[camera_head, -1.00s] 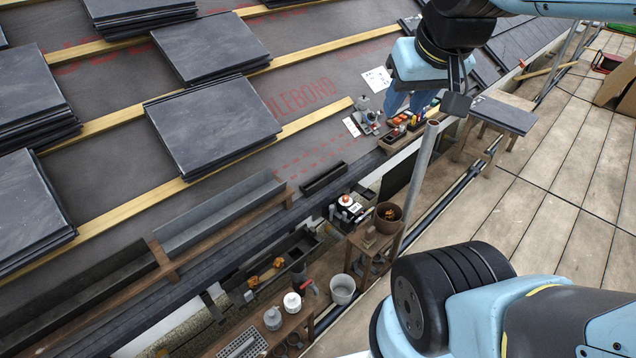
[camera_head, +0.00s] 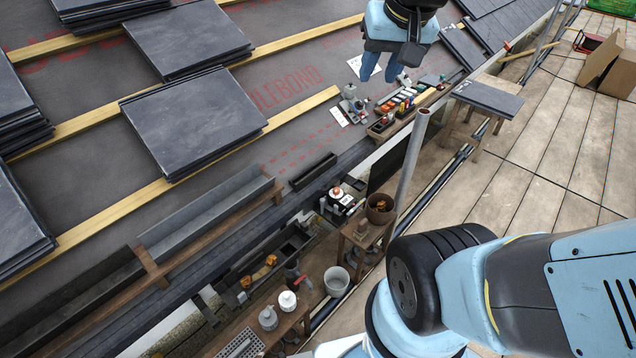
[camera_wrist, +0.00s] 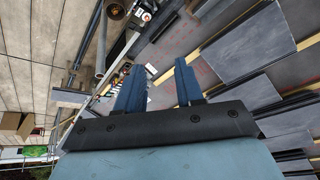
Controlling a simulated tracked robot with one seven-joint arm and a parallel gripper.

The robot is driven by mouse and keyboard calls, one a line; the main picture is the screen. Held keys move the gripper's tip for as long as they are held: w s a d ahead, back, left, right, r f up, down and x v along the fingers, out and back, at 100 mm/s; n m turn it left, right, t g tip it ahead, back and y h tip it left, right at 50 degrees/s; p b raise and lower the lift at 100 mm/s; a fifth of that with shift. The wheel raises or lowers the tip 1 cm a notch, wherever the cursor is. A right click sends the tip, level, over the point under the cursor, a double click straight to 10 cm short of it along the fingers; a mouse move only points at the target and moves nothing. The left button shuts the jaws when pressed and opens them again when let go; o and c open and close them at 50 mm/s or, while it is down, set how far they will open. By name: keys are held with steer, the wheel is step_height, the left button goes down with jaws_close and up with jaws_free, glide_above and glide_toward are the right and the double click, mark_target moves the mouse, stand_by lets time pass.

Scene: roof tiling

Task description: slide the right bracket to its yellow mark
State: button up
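My gripper (camera_head: 379,78) hangs over the roof near the top of the head view, with its two blue fingers apart and nothing between them. The wrist view also shows my gripper (camera_wrist: 158,68) open and empty. A grey gutter channel (camera_head: 205,218) lies along the roof's lower edge. A brown bracket-like piece (camera_head: 277,192) shows at its right end and another (camera_head: 150,265) at its left end. I cannot tell for sure whether these are the task's brackets. The gripper is well above and to the right of them. I cannot make out a yellow mark.
A slanting metal pole (camera_head: 412,160) stands between roof and walkway. Crates with coloured items (camera_head: 398,107) sit below my gripper in the picture. Slate stacks (camera_head: 193,120) lie on yellow battens. A bench with pots (camera_head: 268,325) is at the bottom. The plank walkway (camera_head: 535,150) is mostly clear.

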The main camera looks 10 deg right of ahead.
steer(key=w+f+m, duration=0.2)
steer(key=w, duration=0.6)
steer(key=m+g+y, duration=0.3)
steer(key=m+y, duration=0.1)
steer(key=m, duration=0.8)
glide_above(324, 199)
steer(key=d, duration=0.3)
step_height(324, 199, down, 39)
steer(key=a+f+m, duration=0.1)
steer(key=f, duration=1)
steer(key=a+f+m, duration=0.1)
steer(key=f+m, duration=0.1)
steer(key=f, duration=0.9)
steer(key=a+f+m+g, duration=0.1)
steer(key=f, duration=1)
steer(key=shift+f+m, duration=0.2)
steer(key=shift+m, duration=0.2)
steer(key=shift+w, duration=0.1)
jaws_close()
